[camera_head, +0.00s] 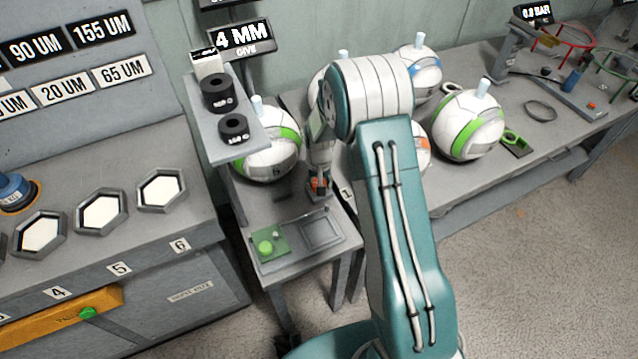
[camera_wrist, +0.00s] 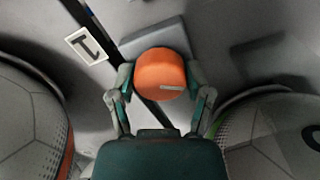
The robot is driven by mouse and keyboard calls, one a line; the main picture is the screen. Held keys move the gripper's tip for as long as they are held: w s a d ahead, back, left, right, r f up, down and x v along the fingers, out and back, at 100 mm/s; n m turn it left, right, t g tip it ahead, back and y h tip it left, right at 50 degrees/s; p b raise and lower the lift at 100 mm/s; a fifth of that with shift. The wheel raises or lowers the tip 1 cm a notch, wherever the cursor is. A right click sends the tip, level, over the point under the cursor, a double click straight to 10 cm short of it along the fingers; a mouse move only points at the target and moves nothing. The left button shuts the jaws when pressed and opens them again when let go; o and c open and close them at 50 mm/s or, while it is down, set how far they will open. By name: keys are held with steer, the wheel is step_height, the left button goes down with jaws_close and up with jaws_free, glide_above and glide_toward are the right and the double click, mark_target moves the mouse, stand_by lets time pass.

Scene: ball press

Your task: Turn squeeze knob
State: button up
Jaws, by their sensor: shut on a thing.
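The squeeze knob (camera_wrist: 160,74) is an orange round knob with a pale mark on its face, set on a grey block (camera_wrist: 152,35). In the wrist view my gripper (camera_wrist: 160,80) has a finger on each side of the knob and is shut on it. In the head view the orange knob (camera_head: 319,184) shows small at the back of the small table, below my arm's end, and my fingers there are mostly hidden. A sign reading "4 MM GIVE" (camera_head: 241,38) stands behind.
Balls stand close on both sides of my gripper: one with a green band (camera_head: 266,140), others to the right, including a green-banded one (camera_head: 469,125). A shelf with black rings (camera_head: 234,128) overhangs at left. A green pad (camera_head: 268,246) and an empty square tray (camera_head: 321,232) lie in front.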

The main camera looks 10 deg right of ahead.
steer(key=shift+s, duration=0.1)
stand_by(0.3)
steer(key=o, duration=1.1)
steer(key=shift+o, duration=0.2)
step_height(320, 180, up, 12)
steer(key=shift+a, duration=0.1)
